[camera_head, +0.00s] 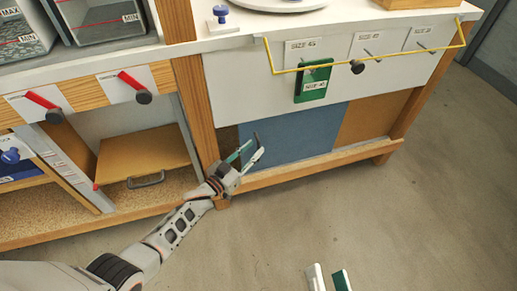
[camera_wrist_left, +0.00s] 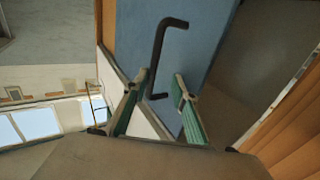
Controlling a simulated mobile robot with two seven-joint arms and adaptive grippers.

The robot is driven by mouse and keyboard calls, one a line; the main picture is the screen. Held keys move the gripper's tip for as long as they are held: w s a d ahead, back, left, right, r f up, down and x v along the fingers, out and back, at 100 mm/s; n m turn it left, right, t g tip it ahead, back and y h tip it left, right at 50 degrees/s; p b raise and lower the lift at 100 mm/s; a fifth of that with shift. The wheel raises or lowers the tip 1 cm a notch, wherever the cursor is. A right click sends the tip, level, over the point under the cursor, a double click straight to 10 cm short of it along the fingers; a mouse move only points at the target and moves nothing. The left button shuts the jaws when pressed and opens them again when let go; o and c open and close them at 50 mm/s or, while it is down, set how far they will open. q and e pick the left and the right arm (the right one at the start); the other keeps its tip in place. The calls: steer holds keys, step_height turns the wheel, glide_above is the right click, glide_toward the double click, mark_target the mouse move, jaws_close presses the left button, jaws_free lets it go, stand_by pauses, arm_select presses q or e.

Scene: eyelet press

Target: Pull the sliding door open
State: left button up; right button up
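The sliding door appears as a blue panel (camera_head: 300,133) in the lower cabinet, below the white front; it also shows in the left wrist view (camera_wrist_left: 205,35). A dark bar handle (camera_wrist_left: 159,50) stands out from it. My left gripper (camera_head: 250,149) is at the door's left part; in the left wrist view its two green-padded fingers (camera_wrist_left: 161,88) are apart. The handle's lower end shows between the fingertips in that view; I cannot tell whether they touch it. My right gripper (camera_head: 328,272) shows only its fingertips at the bottom edge, apart and empty.
A wooden post (camera_head: 196,105) stands left of the door. An orange-brown panel (camera_head: 372,117) is to its right. A yellow wire rail (camera_head: 360,60) and a green tag (camera_head: 313,83) hang above. A wooden drawer (camera_head: 145,160) is at left. The grey floor (camera_head: 400,220) in front is clear.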

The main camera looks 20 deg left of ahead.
arm_select(q)
steer(key=shift+s+a+r, duration=0.1)
steer(key=shift+a, duration=0.35)
arm_select(e)
steer(key=shift+r, duration=0.15)
arm_select(q)
steer(key=p+v, duration=0.2)
steer(key=v, duration=0.7)
steer(key=shift+d+p, duration=0.15)
steer(key=shift+p, duration=0.25)
arm_select(e)
steer(key=shift+t, duration=0.6)
steer(key=shift+w+r, duration=0.2)
steer(key=shift+r, duration=0.75)
steer(key=shift+w+r, duration=0.2)
steer(key=shift+r, duration=0.8)
steer(key=shift+w+r, duration=0.2)
steer(key=shift+r, duration=0.75)
steer(key=shift+f, duration=0.1)
